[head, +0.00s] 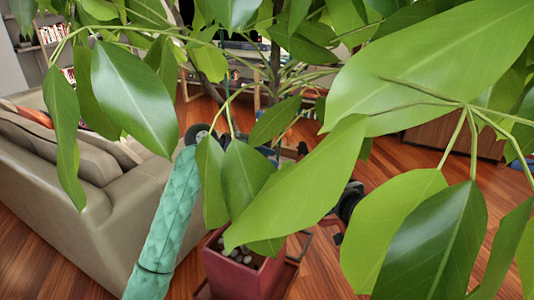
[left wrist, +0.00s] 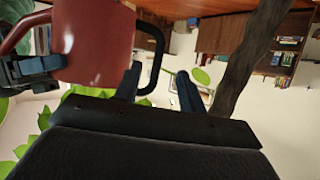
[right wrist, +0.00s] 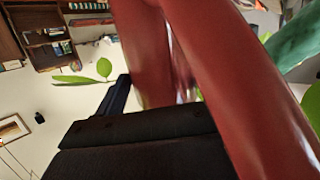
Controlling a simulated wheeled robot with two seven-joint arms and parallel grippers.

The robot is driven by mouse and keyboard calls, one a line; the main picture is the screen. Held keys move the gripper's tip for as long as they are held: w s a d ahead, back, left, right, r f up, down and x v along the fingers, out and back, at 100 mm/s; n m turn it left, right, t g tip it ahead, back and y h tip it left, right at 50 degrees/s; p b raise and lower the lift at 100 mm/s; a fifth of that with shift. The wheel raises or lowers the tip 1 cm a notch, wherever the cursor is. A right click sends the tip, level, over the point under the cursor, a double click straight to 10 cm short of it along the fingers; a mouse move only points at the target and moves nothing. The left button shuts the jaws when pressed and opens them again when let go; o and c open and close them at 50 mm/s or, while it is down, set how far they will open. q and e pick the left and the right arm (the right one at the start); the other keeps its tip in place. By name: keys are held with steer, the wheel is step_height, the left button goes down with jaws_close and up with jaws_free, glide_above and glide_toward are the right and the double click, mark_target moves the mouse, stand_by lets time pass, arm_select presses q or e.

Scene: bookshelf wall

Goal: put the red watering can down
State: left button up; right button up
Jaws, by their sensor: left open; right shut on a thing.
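The red watering can (left wrist: 92,45) hangs at the upper left in the left wrist view, with a black loop handle (left wrist: 158,42) on its right. It also fills much of the right wrist view (right wrist: 240,80). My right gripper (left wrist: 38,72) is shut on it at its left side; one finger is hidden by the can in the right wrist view. My left gripper (left wrist: 162,90) is open, with nothing between its fingers. One left finger overlaps the handle's lower end in view; I cannot tell if they touch. In the head view, leaves hide the can.
A plant's large leaves (head: 430,75) crowd the head view, above a red square pot (head: 232,275) with pebbles. A beige sofa (head: 70,215) stands left, beside a teal textured column (head: 165,225). Bare wood floor (head: 40,270) shows at the lower left.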

arm_select(q)
steer(key=r+x, duration=0.1)
steer(key=x, duration=1)
steer(key=shift+w+d, duration=0.2)
steer(key=shift+d, duration=0.3)
steer(key=shift+f, duration=0.15)
jaws_close()
arm_select(e)
steer(key=o, duration=1.3)
steer(key=shift+c, duration=0.2)
